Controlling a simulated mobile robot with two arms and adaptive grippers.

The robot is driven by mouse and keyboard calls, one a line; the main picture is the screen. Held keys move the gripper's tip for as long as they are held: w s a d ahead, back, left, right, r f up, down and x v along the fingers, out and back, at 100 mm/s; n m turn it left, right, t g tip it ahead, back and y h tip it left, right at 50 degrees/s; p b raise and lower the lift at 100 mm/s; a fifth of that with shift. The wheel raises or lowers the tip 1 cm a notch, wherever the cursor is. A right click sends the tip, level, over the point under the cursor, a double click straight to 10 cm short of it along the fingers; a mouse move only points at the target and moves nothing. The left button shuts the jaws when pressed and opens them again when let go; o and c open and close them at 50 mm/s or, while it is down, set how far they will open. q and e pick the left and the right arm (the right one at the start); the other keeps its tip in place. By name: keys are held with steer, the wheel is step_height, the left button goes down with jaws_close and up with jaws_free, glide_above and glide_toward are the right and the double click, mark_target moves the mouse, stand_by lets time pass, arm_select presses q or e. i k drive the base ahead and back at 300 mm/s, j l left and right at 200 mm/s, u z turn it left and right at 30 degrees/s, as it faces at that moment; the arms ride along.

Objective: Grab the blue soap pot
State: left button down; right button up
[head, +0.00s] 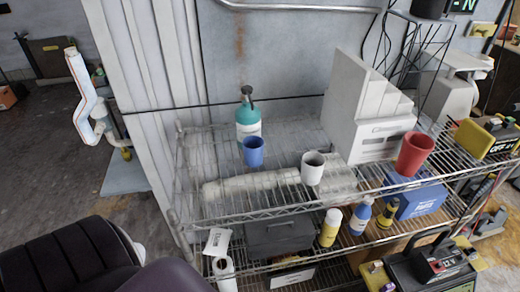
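A teal-blue bottle with a dark pump top (248,122), which looks like a soap pot, stands upright on the top wire shelf (190,165), near the back wall. A plain blue cup (254,152) stands just in front of it and hides its lower part. Neither of my grippers shows in the head view, so I cannot see their state or their distance from the bottle.
A white cup (312,168) and a red cup (415,154) stand on the same shelf, with a white stepped block (365,115) behind. Lower shelves hold a yellow bottle (330,229), a blue bottle (360,217) and boxes. Dark rounded shapes (85,258) fill the lower left.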

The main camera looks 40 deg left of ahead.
mark_target(252, 146)
steer(key=k+u, duration=0.1)
steer(key=u, duration=0.7)
steer(key=k+u, duration=0.15)
steer(key=u, duration=0.25)
steer(key=k+j+u, duration=0.1)
steer(key=j, duration=0.4)
steer(key=k+j+u, duration=0.15)
steer(key=j, duration=0.35)
steer(key=j+u, duration=0.1)
steer(key=j, duration=0.4)
